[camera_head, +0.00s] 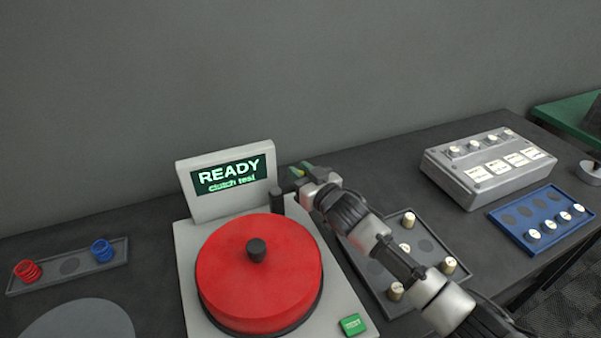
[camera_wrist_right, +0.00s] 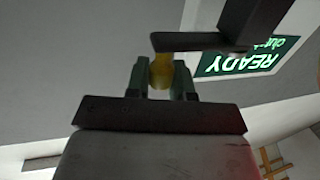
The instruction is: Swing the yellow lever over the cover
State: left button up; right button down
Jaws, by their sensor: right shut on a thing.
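The red round cover (camera_head: 250,270) with a black knob sits on the pale machine, below a screen reading "READY clutch test" (camera_head: 233,174). The yellow lever (camera_head: 296,169) barely shows at the cover's back right, mostly hidden by my right gripper (camera_head: 302,174). In the right wrist view the yellow piece (camera_wrist_right: 161,71) stands between the two fingers (camera_wrist_right: 161,80), which are shut on it. A dark bar (camera_wrist_right: 200,41) runs from its top to a dark post (camera_head: 277,200), beside the cover's edge. The lever is not over the cover. My left gripper is not in view.
A green button (camera_head: 352,325) is at the machine's front right. A grey tray (camera_head: 372,270) with several pale-topped pegs lies under my right arm. A control box (camera_head: 470,185) and blue tray (camera_head: 515,248) are farther right. A tray with red and blue springs (camera_head: 70,281) is left.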

jog(key=shift+s+a+m+h, duration=0.15)
jog(key=shift+s+m+h, duration=0.15)
jog(key=shift+h, duration=0.1)
jog(key=m+t+h, duration=0.1)
jog(key=s+m+t+h, duration=0.1)
jog(key=h, duration=0.1)
jog(key=shift+d+b, duration=0.35)
jog(key=c, duration=1)
grip_release()
jog(key=shift+s, duration=0.1)
jog(key=b+v, duration=0.1)
jog(key=v, duration=0.9)
jog(key=shift+s, duration=0.35)
